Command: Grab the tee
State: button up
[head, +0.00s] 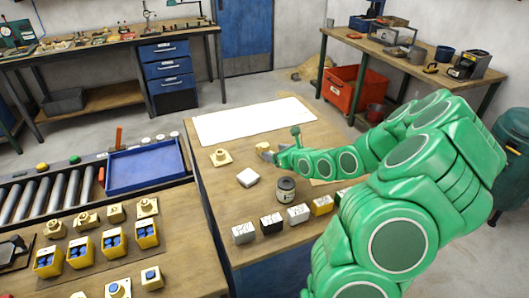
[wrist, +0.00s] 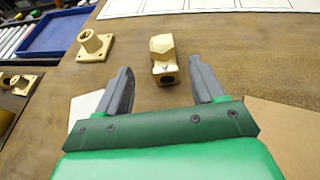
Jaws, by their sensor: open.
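A brass fitting that looks like the tee (wrist: 164,59) lies on the wooden bench top just ahead of my gripper (wrist: 159,68) in the wrist view. It has a blocky hex end and a dark round opening facing me. The two grey fingers are open, one to each side of its near end, with a gap on both sides. In the head view the tee (head: 263,147) is small and partly hidden by my gripper (head: 270,155). Nothing is held.
A flanged brass fitting (wrist: 95,45) stands left of the tee. A white block (head: 248,177) and a jar (head: 286,190) stand nearer, before a row of small boxes (head: 271,223). A white sheet (head: 252,121) lies behind. A blue tray (head: 145,168) is further left.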

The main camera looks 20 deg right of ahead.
aim_at(268, 150)
jog(key=shift+w+f, duration=0.1)
jog(key=shift+f, duration=0.25)
jog(key=shift+x, duration=3.8)
jog(key=shift+w+d+r, duration=0.1)
jog(key=shift+d+r, duration=0.05)
grip_shut()
